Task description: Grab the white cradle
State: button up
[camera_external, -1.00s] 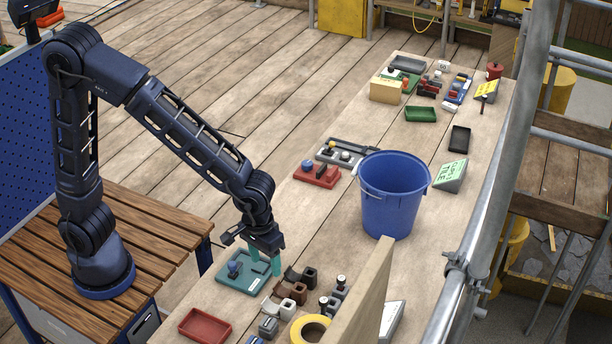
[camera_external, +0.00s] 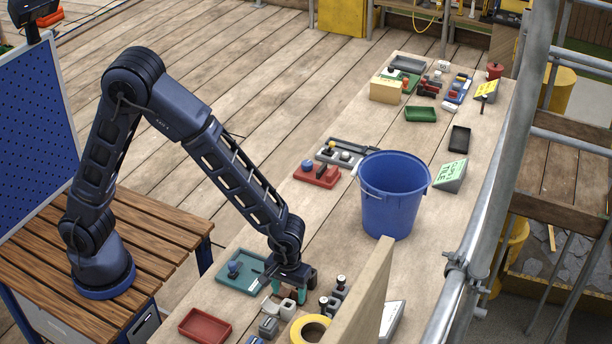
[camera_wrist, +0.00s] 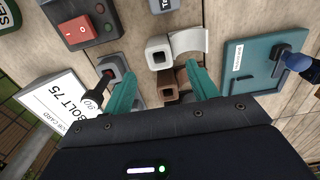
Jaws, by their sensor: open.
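The white cradle (camera_wrist: 188,42) shows in the wrist view at top centre, a square socket block joined to a curved piece. In the external view the white cradle (camera_external: 269,309) lies on the bench just below and left of my gripper (camera_external: 287,290). In the wrist view my gripper (camera_wrist: 161,91) is open, with teal fingers apart on either side of a brown cradle (camera_wrist: 168,90). The white cradle lies just beyond the fingertips, not between them. My gripper hides most of the brown cradle in the external view.
A teal tray with a blue knob (camera_wrist: 240,70) lies right of the white cradle. A grey block with a dark-handled piece (camera_wrist: 112,68) stands close left. A red switch block (camera_wrist: 80,28) and a BOLT 75 card (camera_wrist: 65,112) are nearby. A blue bucket (camera_external: 392,205) stands farther along.

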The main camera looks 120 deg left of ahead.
aim_at(288, 303)
jog(key=f, duration=0.3)
jog(key=shift+d+f, duration=0.3)
jog(key=shift+f, duration=0.85)
jog(key=c, duration=1.1)
jog(key=shift+r, duration=0.15)
